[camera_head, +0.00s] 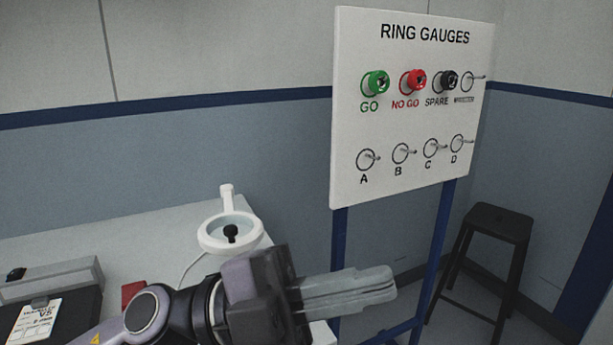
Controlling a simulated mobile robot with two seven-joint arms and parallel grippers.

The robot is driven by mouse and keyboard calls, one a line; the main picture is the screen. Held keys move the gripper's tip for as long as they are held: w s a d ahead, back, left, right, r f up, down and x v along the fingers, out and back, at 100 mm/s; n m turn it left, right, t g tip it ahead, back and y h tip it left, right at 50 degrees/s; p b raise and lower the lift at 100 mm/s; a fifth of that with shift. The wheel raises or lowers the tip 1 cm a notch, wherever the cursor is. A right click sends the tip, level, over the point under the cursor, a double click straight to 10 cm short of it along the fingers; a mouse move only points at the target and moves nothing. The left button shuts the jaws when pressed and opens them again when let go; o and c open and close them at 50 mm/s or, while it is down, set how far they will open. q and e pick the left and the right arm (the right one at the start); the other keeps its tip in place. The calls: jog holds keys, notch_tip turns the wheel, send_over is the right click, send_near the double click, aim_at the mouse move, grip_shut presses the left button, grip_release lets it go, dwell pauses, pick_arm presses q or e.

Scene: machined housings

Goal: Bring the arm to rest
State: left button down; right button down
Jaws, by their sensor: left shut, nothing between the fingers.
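My left arm comes in from the lower left and reaches over the right end of a pale table. Its gripper (388,283) points to the right and is shut, with its fingers together and nothing between them. It is in front of and below the white ring gauge board (395,190), apart from it in the picture. My right gripper does not show.
On the board's pegs hang a green ring (375,83), a red ring (412,82) and a black ring (446,82). A white ring-shaped lamp (207,235) stands on the table (110,240). A clipboard (33,322) lies at left. A dark stool (500,222) stands at right.

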pick_arm(q)
jog(key=w+a+f+n+t+y, duration=0.1)
jog(key=w+a+n+t+y, duration=0.6)
jog(key=n+t, duration=1.15)
jog(key=w+a+f+n+y, duration=0.4)
jog(key=a+f+n+y, duration=0.65)
jog(key=f, duration=0.55)
jog(key=s+a+f+g+y, duration=0.1)
jog(key=s+a+f+g, duration=0.2)
jog(key=s+f+g, duration=0.3)
jog(key=s+a+f+g+y, duration=0.2)
jog(key=s+a+f+g, duration=0.15)
jog(key=s+f, duration=0.45)
jog(key=s+a+f+g+y, duration=0.1)
jog(key=s+a+f+g, duration=0.3)
jog(key=s+f, duration=0.3)
jog(key=w+d+f+t+h, duration=0.2)
jog(key=w+d+f+t, duration=0.1)
jog(key=w+f+t, duration=0.3)
jog(key=shift+d+f+t, duration=0.25)
jog(key=shift+f+t, duration=0.25)
jog(key=shift+f, duration=0.5)
